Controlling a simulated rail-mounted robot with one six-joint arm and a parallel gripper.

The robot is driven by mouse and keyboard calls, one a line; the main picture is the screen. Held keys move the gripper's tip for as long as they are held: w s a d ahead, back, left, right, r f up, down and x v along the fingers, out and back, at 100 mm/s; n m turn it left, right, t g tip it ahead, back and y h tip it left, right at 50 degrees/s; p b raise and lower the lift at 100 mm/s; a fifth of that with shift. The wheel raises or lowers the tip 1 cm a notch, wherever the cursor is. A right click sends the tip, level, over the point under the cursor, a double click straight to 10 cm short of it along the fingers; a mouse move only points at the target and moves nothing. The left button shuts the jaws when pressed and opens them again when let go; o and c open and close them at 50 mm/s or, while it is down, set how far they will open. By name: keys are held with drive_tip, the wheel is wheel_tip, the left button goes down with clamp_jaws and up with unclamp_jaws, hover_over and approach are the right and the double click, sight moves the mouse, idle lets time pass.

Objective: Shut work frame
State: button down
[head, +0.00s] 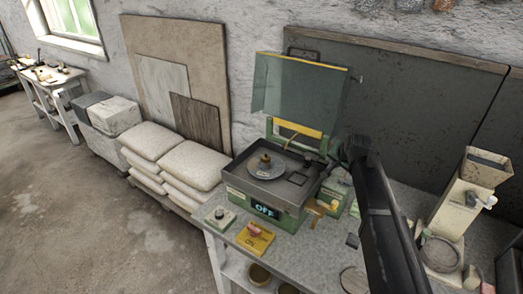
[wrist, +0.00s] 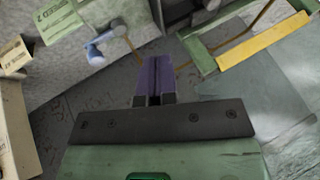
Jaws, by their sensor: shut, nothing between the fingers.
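A green bench machine (head: 235,183) stands on the table with a round plate (head: 270,168) in its tray. Its display (head: 266,210) reads OFF. A clear, green-edged panel (head: 298,88) with a yellow top strip stands raised above it. Below the panel is a green frame with a yellow bar (head: 298,128), which looks upright; the frame also shows in the wrist view (wrist: 262,44). I cannot tell for certain which part is the work frame. My gripper (wrist: 153,82) is shut and empty, apart from the yellow bar. In the head view, its fingertips are hard to make out by the panel's right side.
A blue-grey lever (wrist: 108,42) and a green box (wrist: 60,20) lie left of my fingers. A yellow block (head: 255,238) is at the table front. A tall beige device (head: 462,205) stands right. White sacks (head: 190,165) are stacked left.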

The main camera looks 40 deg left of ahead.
drive_tip(key=a, duration=0.3)
drive_tip(key=b, duration=0.9)
approach(310, 164)
drive_tip(key=d+f, duration=0.1)
drive_tip(key=w+f, duration=0.1)
drive_tip(key=f, duration=0.1)
drive_tip(key=d+f, duration=0.1)
drive_tip(key=shift+w+d+f, duration=0.25)
drive_tip(key=shift+d, duration=0.1)
drive_tip(key=a, duration=0.4)
drive_tip(key=shift+w+r+p, duration=0.25)
drive_tip(key=shift+w+p, duration=0.05)
drive_tip(key=shift+a, duration=0.1)
